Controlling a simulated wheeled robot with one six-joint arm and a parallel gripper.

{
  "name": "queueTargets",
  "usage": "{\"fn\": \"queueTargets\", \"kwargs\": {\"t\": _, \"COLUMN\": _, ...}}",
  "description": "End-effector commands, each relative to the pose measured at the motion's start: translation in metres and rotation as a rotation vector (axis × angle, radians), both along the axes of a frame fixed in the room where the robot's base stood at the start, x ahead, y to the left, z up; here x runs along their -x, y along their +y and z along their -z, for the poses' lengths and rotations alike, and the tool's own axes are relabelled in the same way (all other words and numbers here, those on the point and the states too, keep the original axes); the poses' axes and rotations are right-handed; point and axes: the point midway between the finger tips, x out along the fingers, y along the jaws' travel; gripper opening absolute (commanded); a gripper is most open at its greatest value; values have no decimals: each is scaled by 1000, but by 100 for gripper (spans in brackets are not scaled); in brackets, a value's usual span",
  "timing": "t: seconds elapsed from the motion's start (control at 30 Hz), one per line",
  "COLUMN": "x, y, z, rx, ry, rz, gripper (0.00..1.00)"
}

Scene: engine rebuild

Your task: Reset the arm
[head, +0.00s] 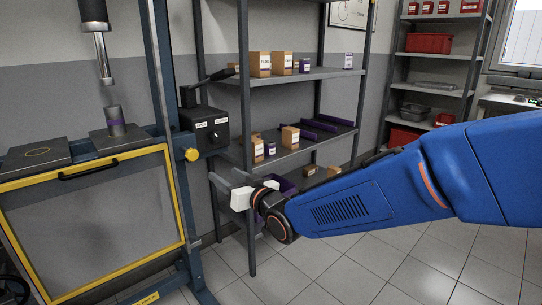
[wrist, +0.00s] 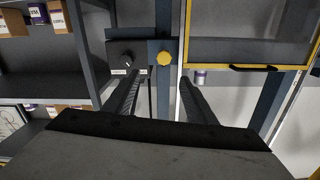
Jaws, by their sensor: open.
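My blue arm (head: 370,195) reaches in from the right in the head view. My gripper (head: 228,178) is at its far end, in the air in front of the shelf rack and to the right of the press. In the wrist view, two dark fingers of my gripper (wrist: 158,80) stand apart with nothing between them. The gripper is open and empty. No contact with anything shows.
A press with a yellow-framed guard (head: 90,225) stands at the left, with a grey cylinder (head: 115,121) on its plate. A black control box (head: 205,130) and yellow knob (head: 192,154) are near my gripper. A shelf rack (head: 300,77) holds small boxes. Floor tiles (head: 340,270) below are clear.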

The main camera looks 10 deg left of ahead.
Motion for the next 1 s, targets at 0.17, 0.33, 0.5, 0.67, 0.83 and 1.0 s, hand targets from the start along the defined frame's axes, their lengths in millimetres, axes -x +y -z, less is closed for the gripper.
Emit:
{"fn": "queueTargets", "kwargs": {"t": 0.17, "x": -14, "y": -64, "z": 0, "rx": 82, "ry": 55, "rz": 96, "gripper": 51}}
{"fn": "queueTargets", "kwargs": {"t": 0.33, "x": -18, "y": -152, "z": 10, "rx": 197, "ry": 155, "rz": 220, "gripper": 51}}
{"fn": "queueTargets", "kwargs": {"t": 0.5, "x": -2, "y": -237, "z": 24, "rx": 302, "ry": 272, "rz": 332, "gripper": 51}}
{"fn": "queueTargets", "kwargs": {"t": 0.67, "x": 30, "y": -311, "z": 40, "rx": 387, "ry": 393, "rz": 424, "gripper": 51}}
{"fn": "queueTargets", "kwargs": {"t": 0.83, "x": 78, "y": -380, "z": 59, "rx": 463, "ry": 534, "rz": 510, "gripper": 51}}
{"fn": "queueTargets", "kwargs": {"t": 1.0, "x": 140, "y": -437, "z": 80, "rx": 526, "ry": 686, "rz": 578, "gripper": 51}}
